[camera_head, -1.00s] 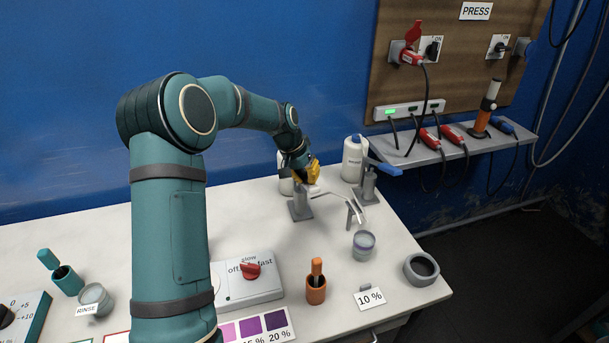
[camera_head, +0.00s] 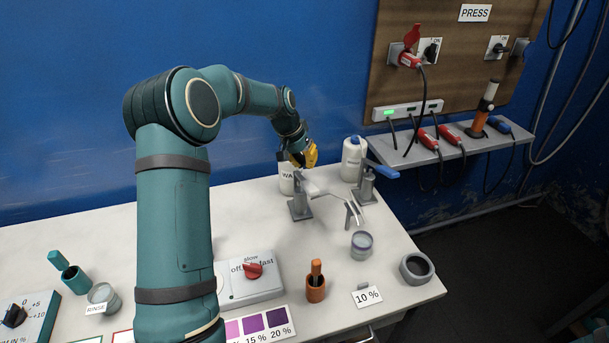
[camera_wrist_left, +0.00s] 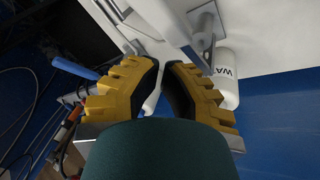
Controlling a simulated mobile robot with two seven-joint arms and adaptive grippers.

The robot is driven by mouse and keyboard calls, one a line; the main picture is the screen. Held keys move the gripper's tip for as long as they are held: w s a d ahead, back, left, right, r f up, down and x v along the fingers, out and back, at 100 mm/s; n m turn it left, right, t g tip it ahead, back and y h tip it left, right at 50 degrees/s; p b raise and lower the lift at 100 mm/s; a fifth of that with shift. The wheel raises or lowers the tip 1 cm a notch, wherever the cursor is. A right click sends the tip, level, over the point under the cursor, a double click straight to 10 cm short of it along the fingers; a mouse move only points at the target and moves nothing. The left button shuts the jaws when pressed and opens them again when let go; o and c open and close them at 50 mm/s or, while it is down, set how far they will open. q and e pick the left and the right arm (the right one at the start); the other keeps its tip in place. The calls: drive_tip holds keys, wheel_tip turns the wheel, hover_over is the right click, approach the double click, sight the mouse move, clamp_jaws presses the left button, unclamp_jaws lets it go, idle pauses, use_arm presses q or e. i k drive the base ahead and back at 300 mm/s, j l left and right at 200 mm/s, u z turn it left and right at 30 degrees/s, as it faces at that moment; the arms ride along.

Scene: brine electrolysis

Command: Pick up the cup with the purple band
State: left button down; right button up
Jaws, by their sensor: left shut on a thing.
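The cup with the purple band (camera_head: 361,243) stands upright on the table's right part, below the end of a thin spout. It is grey and partly clear. My left gripper (camera_head: 308,166) is well behind and left of the cup, up by the first metal tap stand (camera_head: 300,208). Its yellow fingers, also in the left wrist view (camera_wrist_left: 161,68), are close together on what looks like the tap's white handle (camera_head: 315,186); the contact is partly hidden. The cup is apart from the gripper. My right gripper is not in view.
A white bottle (camera_head: 286,181) and another white bottle (camera_head: 353,158) stand at the back. A blue-levered tap (camera_head: 367,182) is nearby. A grey ring holder (camera_head: 417,269), a 10 % card (camera_head: 367,297) and an orange pot (camera_head: 316,290) lie around the cup.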

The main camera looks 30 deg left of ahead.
sight(362, 242)
drive_tip(key=k, duration=1)
